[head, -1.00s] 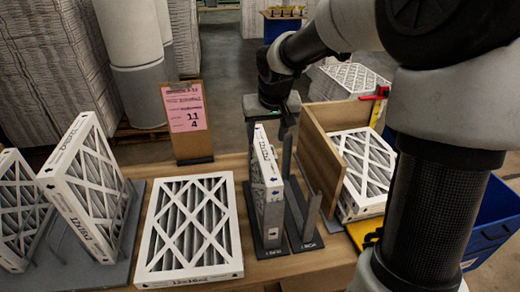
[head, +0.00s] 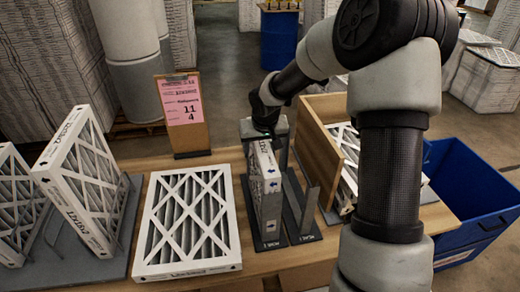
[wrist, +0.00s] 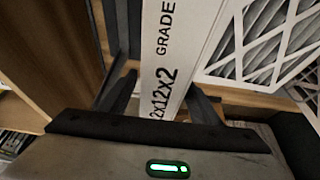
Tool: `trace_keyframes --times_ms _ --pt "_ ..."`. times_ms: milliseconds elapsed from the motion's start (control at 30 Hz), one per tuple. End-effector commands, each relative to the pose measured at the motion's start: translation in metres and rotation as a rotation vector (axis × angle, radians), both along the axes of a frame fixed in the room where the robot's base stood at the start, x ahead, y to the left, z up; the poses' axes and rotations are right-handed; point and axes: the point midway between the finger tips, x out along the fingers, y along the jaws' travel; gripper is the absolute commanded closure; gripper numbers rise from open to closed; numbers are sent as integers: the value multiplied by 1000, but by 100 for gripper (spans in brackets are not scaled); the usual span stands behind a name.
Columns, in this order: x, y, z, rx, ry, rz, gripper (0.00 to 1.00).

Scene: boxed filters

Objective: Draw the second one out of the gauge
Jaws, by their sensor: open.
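The gauge (head: 301,210) is a pair of dark slotted stands with labels at their front ends. A white-framed filter (head: 264,185) with blue arrows stands on edge in its left slot; the right slot looks empty. My gripper (head: 266,133) is at the top far end of this filter. In the wrist view my gripper (wrist: 162,92) is open, one finger on each side of the filter's printed white edge (wrist: 175,60), which reads "12x2" and "GRADE". Whether the fingers touch the edge cannot be told.
A filter (head: 188,222) lies flat left of the gauge, and filters (head: 80,185) stand in a rack at far left. A wooden box (head: 322,150) with filters is close on the right. A pink sign (head: 184,103) stands behind; a blue bin (head: 470,200) is at right.

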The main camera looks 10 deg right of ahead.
Motion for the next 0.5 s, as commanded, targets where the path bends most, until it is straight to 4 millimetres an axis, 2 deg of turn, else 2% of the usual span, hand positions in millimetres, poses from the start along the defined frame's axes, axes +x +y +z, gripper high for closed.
trace_keyframes --times_ms 133,400,500 --pt "0 0 0 0 0 0 45" --pt "0 0 0 0 0 0 90" --pt "0 0 1 0 -1 0 94"
